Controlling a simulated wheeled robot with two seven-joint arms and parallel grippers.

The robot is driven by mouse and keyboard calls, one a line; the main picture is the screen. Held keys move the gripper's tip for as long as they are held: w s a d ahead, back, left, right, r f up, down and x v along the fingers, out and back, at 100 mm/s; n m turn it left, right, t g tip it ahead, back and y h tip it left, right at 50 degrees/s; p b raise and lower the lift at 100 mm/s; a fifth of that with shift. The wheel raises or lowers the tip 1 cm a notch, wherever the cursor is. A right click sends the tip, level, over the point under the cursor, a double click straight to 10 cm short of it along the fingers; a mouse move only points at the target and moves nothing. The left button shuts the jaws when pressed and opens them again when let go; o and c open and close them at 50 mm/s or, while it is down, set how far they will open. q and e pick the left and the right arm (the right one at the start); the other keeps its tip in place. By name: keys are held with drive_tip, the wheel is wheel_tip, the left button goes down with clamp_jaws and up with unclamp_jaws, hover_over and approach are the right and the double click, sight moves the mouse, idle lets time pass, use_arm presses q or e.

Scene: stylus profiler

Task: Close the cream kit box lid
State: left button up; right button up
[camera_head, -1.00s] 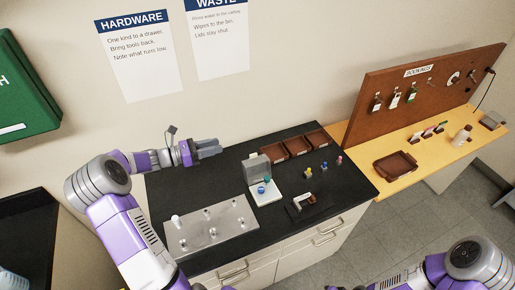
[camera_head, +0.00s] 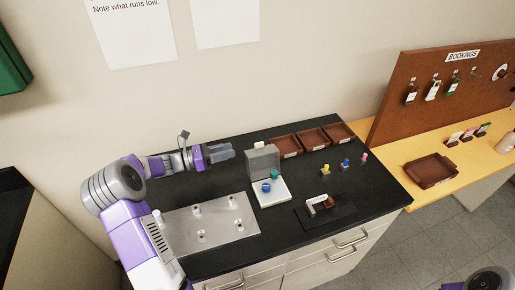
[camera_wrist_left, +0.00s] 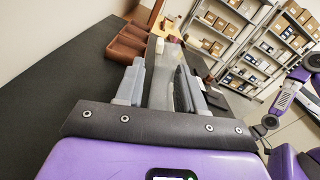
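The cream kit box (camera_head: 272,198) sits open on the black worktop, with a blue and a teal knobbed piece inside. Its lid (camera_head: 263,161) stands upright at the back, grey inner face toward the front, with a small cream tab on top. My left gripper (camera_head: 231,151) is left of the lid at about its height, pointing right, apart from it. In the left wrist view, the left gripper's two fingers (camera_wrist_left: 160,78) are spread apart, and a grey panel, apparently the lid, shows beyond and between them. My right gripper is out of view.
A metal plate with several pegs (camera_head: 212,222) lies under my left arm. Brown bins (camera_head: 286,147) line the back right. Small coloured pieces (camera_head: 346,164) and a dark stand with a white handle (camera_head: 322,214) are right of the box.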

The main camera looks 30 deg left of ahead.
sight(257, 144)
use_arm(q)
drive_tip(key=b+x, duration=0.1)
drive_tip(key=x, duration=1)
drive_tip(key=shift+w+d+b, duration=0.15)
drive_tip(key=shift+d+b, duration=0.05)
drive_tip(key=shift+b, duration=0.1)
clamp_jaws()
